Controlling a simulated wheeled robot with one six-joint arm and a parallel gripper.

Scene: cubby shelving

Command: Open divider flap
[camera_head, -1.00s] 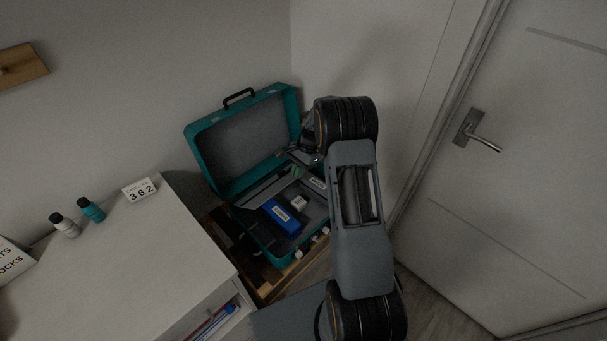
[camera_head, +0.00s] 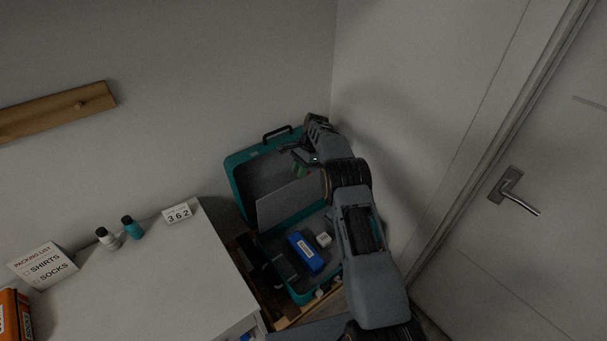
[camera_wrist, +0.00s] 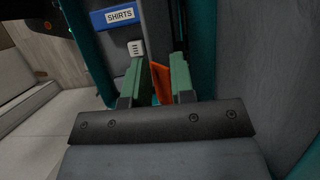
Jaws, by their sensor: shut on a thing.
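The divider flap (camera_head: 286,204) is a grey panel in the open teal suitcase (camera_head: 233,180). It stands raised and tilted between the lid and the lower half. My gripper (camera_head: 301,167) is at the flap's upper right edge, in front of the lid. In the wrist view, an orange tab (camera_wrist: 161,82) lies between the green fingers of my gripper (camera_wrist: 158,80), which is shut on it. The join between tab and flap is hard to make out.
The suitcase's lower half holds a blue packet (camera_head: 306,253), labelled SHIRTS in the wrist view (camera_wrist: 119,15), and a small white cube (camera_head: 323,239). A white cabinet (camera_head: 160,285) stands left. Walls are close behind and right, with a door (camera_head: 520,260) further right.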

